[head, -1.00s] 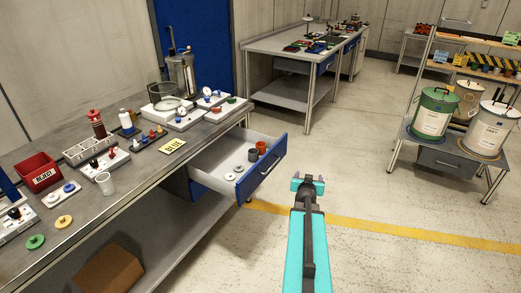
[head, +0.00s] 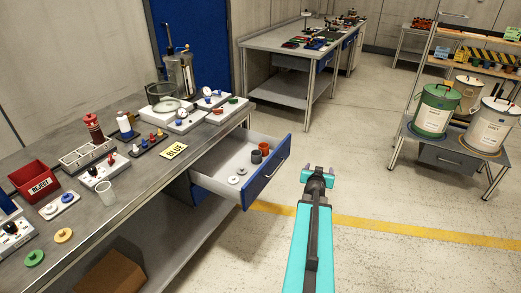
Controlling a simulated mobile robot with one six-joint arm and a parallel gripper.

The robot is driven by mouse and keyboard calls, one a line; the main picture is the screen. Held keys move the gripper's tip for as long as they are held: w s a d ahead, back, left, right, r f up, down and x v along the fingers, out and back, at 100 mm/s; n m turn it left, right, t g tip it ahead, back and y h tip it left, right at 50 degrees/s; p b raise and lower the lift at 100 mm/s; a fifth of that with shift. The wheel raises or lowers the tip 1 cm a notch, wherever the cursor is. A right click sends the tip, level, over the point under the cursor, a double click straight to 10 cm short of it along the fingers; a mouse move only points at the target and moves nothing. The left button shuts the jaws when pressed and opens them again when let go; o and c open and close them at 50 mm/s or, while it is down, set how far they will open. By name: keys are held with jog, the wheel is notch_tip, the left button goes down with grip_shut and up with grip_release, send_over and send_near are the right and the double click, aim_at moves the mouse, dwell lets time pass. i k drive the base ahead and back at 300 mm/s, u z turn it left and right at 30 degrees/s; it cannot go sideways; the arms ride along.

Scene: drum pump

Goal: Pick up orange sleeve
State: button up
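The orange sleeve (head: 264,149) is a small orange-red cylinder standing in the open blue-fronted drawer (head: 214,163) under the workbench. It stands next to a dark grey sleeve (head: 256,156), near the drawer's front panel. My gripper (head: 319,170) is to the right of the drawer, outside it and over the floor, clear of the sleeve. Its two fingers show apart with nothing between them.
Two pale rings (head: 236,179) also lie in the drawer. The blue drawer front (head: 268,172) stands between my gripper and the sleeves. The workbench (head: 128,183) carries a red reject bin (head: 34,179) and several parts.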

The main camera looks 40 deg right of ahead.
aim_at(264, 149)
jog(key=i, duration=1.25)
